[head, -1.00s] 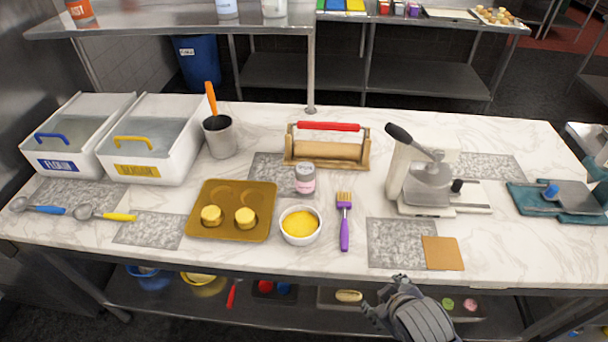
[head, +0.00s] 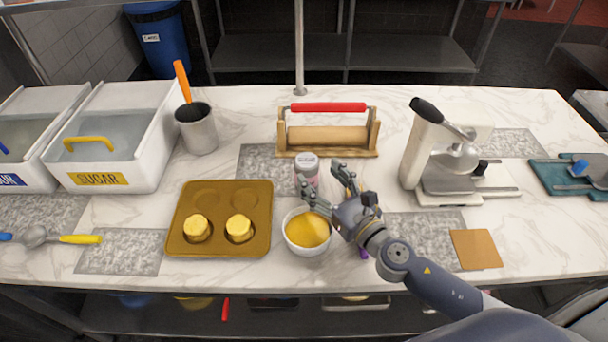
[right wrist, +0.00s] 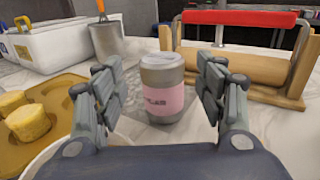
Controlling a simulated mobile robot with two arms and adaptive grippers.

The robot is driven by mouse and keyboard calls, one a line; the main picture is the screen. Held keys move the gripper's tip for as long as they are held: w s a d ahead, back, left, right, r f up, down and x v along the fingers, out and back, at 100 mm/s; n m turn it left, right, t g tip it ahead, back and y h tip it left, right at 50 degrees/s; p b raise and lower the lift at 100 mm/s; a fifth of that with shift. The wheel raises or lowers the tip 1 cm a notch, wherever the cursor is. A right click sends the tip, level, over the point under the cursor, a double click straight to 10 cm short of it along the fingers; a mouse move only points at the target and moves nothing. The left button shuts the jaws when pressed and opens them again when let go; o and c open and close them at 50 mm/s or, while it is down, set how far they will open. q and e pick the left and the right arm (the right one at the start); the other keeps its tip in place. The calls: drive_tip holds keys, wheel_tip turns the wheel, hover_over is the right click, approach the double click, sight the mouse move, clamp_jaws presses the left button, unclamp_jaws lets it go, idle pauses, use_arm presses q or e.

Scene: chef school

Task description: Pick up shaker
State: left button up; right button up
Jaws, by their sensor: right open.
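The shaker (head: 306,168) is a small grey jar with a pink label. It stands upright on the marble counter, in front of the rolling-pin stand. In the right wrist view the shaker (right wrist: 162,88) shows beyond and between my fingertips. My right gripper (head: 322,186) is open and empty, just in front of the shaker, above the white bowl and the brush. In the right wrist view its two fingers (right wrist: 163,100) stand apart on either side of the shaker, which is not gripped. My left gripper is not in view.
A white bowl of yellow liquid (head: 306,232) sits right below my gripper. A muffin tray (head: 181,242) with two yellow cakes is to the left. The rolling-pin stand (head: 328,154) is close behind the shaker. A white press (head: 422,150) stands to the right.

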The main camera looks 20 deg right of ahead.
sight(306, 159)
drive_tip(key=x, duration=0.1)
drive_tip(key=p+x, duration=0.1)
drive_tip(key=shift+w+r, duration=0.3)
drive_tip(key=x, duration=0.2)
drive_tip(key=shift+w+a+f, duration=0.2)
drive_tip(key=shift+w+f, duration=0.1)
drive_tip(key=shift+w, duration=0.2)
drive_tip(key=shift+w+a+r+p, duration=0.15)
drive_tip(key=shift+w+p, duration=0.25)
drive_tip(key=shift+w, duration=0.25)
drive_tip(key=x, duration=0.3)
drive_tip(key=shift+w+f, duration=0.25)
drive_tip(key=shift+f, duration=0.05)
drive_tip(key=shift+w+a, duration=0.1)
drive_tip(key=shift+w, duration=0.1)
drive_tip(key=shift+s, duration=0.15)
drive_tip(key=shift+c, duration=1.1)
drive_tip(key=c, duration=0.9)
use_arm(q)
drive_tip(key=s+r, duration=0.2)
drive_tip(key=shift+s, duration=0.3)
use_arm(e)
drive_tip(key=shift+c, duration=0.3)
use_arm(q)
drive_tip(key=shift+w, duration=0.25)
use_arm(e)
drive_tip(key=shift+c, duration=0.8)
